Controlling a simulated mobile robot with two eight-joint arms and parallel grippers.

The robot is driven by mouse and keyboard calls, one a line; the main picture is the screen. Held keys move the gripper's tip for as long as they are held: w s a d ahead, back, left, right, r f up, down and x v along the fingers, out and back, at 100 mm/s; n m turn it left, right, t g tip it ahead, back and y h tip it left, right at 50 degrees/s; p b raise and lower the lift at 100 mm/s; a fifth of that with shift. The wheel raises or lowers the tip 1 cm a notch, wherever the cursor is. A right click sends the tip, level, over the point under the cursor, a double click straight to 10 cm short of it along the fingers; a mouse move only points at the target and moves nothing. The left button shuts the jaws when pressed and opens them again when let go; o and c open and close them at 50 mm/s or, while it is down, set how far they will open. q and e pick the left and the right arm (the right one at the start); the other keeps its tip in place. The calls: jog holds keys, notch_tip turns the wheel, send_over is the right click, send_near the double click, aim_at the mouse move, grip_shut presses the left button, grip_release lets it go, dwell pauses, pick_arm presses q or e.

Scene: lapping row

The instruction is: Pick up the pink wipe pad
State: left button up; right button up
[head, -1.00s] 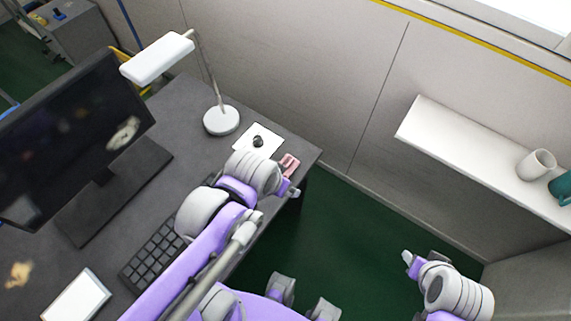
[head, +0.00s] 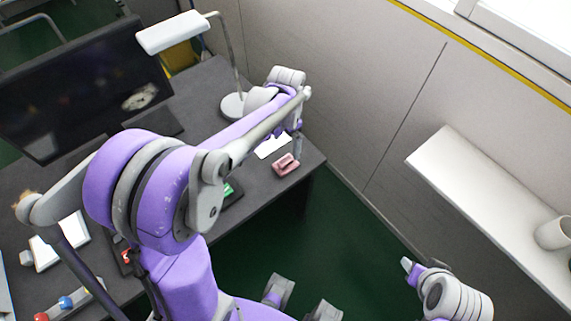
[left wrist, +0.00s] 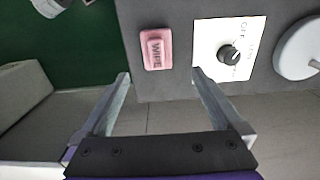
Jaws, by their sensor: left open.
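The pink wipe pad (head: 286,164) lies on the dark desk near its right corner. In the left wrist view the pad (left wrist: 156,49) shows its dark lettering, "WIPE", and lies beyond the fingertips, roughly between their lines. My left gripper (left wrist: 160,76) is open and empty, its two fingers spread apart. In the head view my left gripper (head: 297,143) is partly hidden by its own arm and hangs over the desk just behind the pad. My right gripper (head: 411,266) is at the lower right, away from the desk; its jaw opening is unclear.
A white card with a black knob (left wrist: 229,55) lies beside the pad. The lamp's round base (head: 234,106) stands behind it. The dark desk (head: 205,80) ends just right of the pad. A white shelf (head: 480,190) juts from the right wall.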

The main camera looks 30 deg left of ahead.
aim_at(286, 160)
pick_arm(q)
notch_tip(286, 160, down, 4)
jog(key=shift+r, duration=0.2)
jog(key=shift+s+d+f, duration=0.1)
jog(key=shift+s+f, duration=0.1)
jog(key=shift+f, duration=1.15)
jog(key=shift+s+f, duration=0.2)
jog(key=shift+f, duration=1.15)
jog(key=c, duration=1.5)
notch_tip(286, 160, up, 10)
jog(key=shift+r, duration=0.1)
